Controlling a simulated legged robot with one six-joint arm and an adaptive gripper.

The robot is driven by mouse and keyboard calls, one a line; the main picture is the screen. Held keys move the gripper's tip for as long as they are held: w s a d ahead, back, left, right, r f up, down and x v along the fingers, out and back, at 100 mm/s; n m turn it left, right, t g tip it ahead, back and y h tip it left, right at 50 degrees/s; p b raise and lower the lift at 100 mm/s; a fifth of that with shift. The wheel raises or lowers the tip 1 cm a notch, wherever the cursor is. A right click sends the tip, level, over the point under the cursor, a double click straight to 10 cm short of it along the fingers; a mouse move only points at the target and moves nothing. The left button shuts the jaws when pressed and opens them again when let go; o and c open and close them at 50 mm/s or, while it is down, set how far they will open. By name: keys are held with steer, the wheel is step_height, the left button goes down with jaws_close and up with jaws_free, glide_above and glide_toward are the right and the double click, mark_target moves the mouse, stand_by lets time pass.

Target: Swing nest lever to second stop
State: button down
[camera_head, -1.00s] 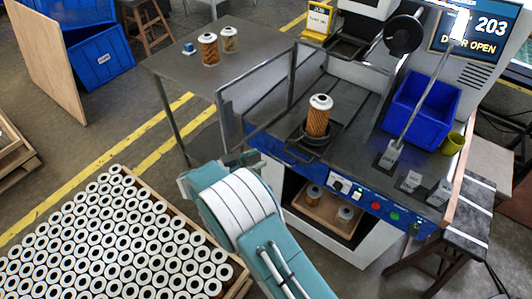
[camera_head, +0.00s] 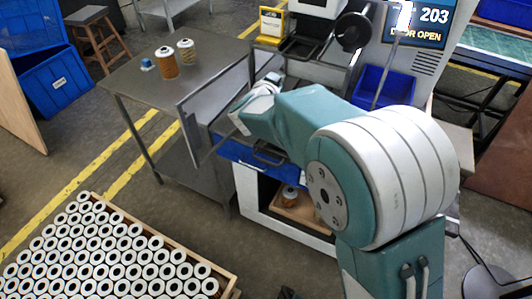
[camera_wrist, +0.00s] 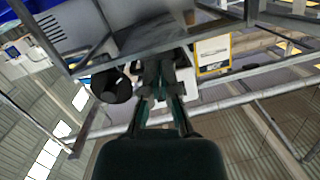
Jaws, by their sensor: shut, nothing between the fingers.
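My gripper (camera_wrist: 160,72) is shut and empty in the wrist view. It points toward the upper part of the machine. In the head view my arm reaches over the machine's work surface and covers the nest and whatever stands in it. A dark handle-like bar (camera_head: 268,158) shows at the front edge of the machine, below my forearm; I cannot tell whether it is the nest lever. My gripper is above and beyond this bar, apart from it. The machine's black round knob (camera_head: 353,31) also shows in the wrist view (camera_wrist: 110,86), left of the fingers.
A metal guard frame (camera_head: 192,128) stands at the machine's left, close to my wrist. A blue bin (camera_head: 388,86) sits behind my arm.

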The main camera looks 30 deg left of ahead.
steer(key=s+d+r+n+g+y, duration=0.2)
steer(key=d+r, duration=0.3)
steer(key=d, duration=0.3)
steer(key=s+d+r+n+g+y, duration=0.1)
steer(key=s+d+r+y, duration=0.1)
steer(key=d+r, duration=0.5)
steer(key=s+d+f+g+h, duration=0.2)
steer(key=s+d+f, duration=0.25)
steer(key=d, duration=0.25)
steer(key=s+d+f+n+g+h, duration=0.1)
steer(key=s+d+f, duration=0.2)
steer(key=s+d, duration=0.3)
steer(key=s+d+f+g+h, duration=0.2)
steer(key=s+d+f, duration=0.1)
steer(key=d, duration=0.6)
steer(key=w+a+f+n+t+y, duration=0.2)
steer(key=w+a+f+n+y, duration=0.25)
steer(key=w+a+f, duration=0.45)
steer(key=s+a+f+n+g+y, duration=0.1)
steer(key=s+a+f+n+y, duration=0.3)
steer(key=a, duration=0.4)
steer(key=s+a+f+n+g+y, duration=0.2)
steer(key=s+a+f+y, duration=0.1)
steer(key=a+f+y, duration=0.3)
steer(key=shift+h, duration=0.45)
steer(key=x, duration=1.4)
steer(key=shift+w+a+r, duration=0.1)
steer(key=shift+w+a, duration=0.05)
steer(key=shift+a, duration=0.25)
